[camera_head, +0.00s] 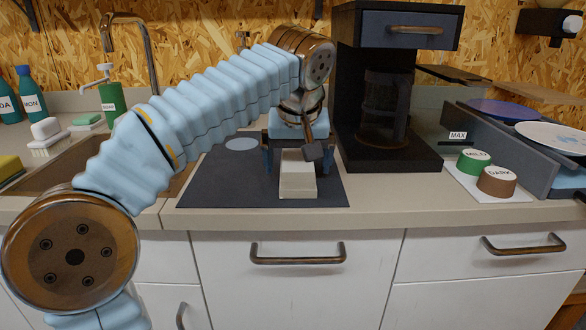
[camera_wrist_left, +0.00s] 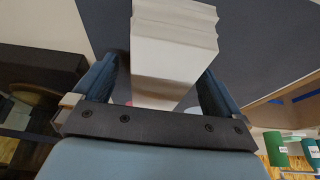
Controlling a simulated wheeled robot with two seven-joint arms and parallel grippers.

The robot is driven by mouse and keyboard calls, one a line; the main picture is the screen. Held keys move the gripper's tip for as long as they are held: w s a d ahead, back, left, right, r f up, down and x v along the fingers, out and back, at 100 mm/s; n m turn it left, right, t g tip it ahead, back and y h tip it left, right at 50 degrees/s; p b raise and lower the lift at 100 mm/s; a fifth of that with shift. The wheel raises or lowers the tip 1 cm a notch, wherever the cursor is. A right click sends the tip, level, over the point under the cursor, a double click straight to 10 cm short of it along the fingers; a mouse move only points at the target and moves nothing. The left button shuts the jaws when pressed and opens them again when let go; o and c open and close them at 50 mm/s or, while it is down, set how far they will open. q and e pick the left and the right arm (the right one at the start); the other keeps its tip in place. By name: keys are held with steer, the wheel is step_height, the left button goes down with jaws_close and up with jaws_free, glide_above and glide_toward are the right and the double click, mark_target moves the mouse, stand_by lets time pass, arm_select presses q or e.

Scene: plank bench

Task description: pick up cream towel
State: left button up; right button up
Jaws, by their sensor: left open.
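The cream towel (camera_head: 298,182) is a folded, block-like stack on the dark mat (camera_head: 225,185) in the middle of the counter. My left gripper (camera_head: 297,165) is above its far part, pointing down, with one finger on each side. In the left wrist view the towel (camera_wrist_left: 174,45) lies between the two blue fingers of the left gripper (camera_wrist_left: 158,82). The jaws are open, with a gap showing beside the towel. The far end of the towel is hidden under the gripper in the head view. My right gripper is not in view.
A black coffee maker (camera_head: 388,150) stands close to the right of the gripper. Green and brown lidded pots (camera_head: 474,162) and a plate rack (camera_head: 540,165) are farther right. A sink (camera_head: 60,175) with a tap and bottles is at left.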

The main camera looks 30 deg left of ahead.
mark_target(298, 156)
arm_select(q)
steer(key=shift+f, duration=0.2)
stand_by(0.4)
steer(key=c, duration=1.2)
steer(key=shift+o, duration=0.2)
step_height(298, 156, up, 9)
steer(key=shift+w+r, duration=0.1)
steer(key=shift+r, duration=0.65)
